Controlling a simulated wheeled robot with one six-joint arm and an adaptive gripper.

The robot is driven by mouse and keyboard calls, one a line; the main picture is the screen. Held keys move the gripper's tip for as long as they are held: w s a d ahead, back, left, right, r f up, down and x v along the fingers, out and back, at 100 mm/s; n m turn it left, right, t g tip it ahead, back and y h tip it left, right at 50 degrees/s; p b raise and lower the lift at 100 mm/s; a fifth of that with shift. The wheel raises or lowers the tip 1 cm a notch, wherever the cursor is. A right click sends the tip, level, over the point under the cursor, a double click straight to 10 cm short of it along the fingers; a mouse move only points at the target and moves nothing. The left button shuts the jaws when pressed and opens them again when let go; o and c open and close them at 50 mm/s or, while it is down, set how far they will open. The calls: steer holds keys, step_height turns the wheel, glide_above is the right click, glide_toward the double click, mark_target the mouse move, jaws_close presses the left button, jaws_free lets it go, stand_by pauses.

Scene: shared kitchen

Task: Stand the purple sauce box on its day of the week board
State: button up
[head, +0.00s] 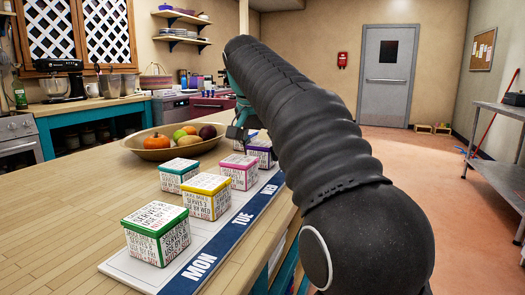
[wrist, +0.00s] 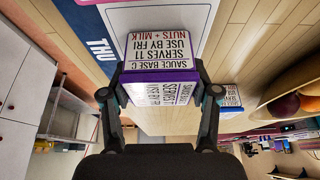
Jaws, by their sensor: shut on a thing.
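The purple sauce box (wrist: 160,92) is between my gripper's fingers in the wrist view. It has a purple rim and white faces with black print that includes "USE BY FRI". My gripper (wrist: 160,95) is shut on its two sides. The white board with a blue day strip (wrist: 92,48) lies behind it, with "THU" beside the box. I cannot tell whether the box touches the board. In the head view a purple-rimmed box (head: 262,151) shows just past the pink one, partly hidden by my arm. The board's blue strip (head: 240,222) there reads MON, TUE, WED.
Green (head: 156,236), yellow (head: 207,197), teal (head: 179,177) and pink (head: 239,171) rimmed boxes stand along the board and counter. A blue-rimmed box (wrist: 231,97) is close to my gripper's right finger. A fruit bowl (head: 150,150) is left of the boxes. The near-left counter is clear.

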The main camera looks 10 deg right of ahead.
steer(key=shift+f, duration=0.15)
steer(key=o, duration=1.3)
steer(key=p+v, duration=0.2)
steer(key=v, duration=1)
steer(key=shift+r, duration=0.2)
steer(key=shift+d, duration=0.1)
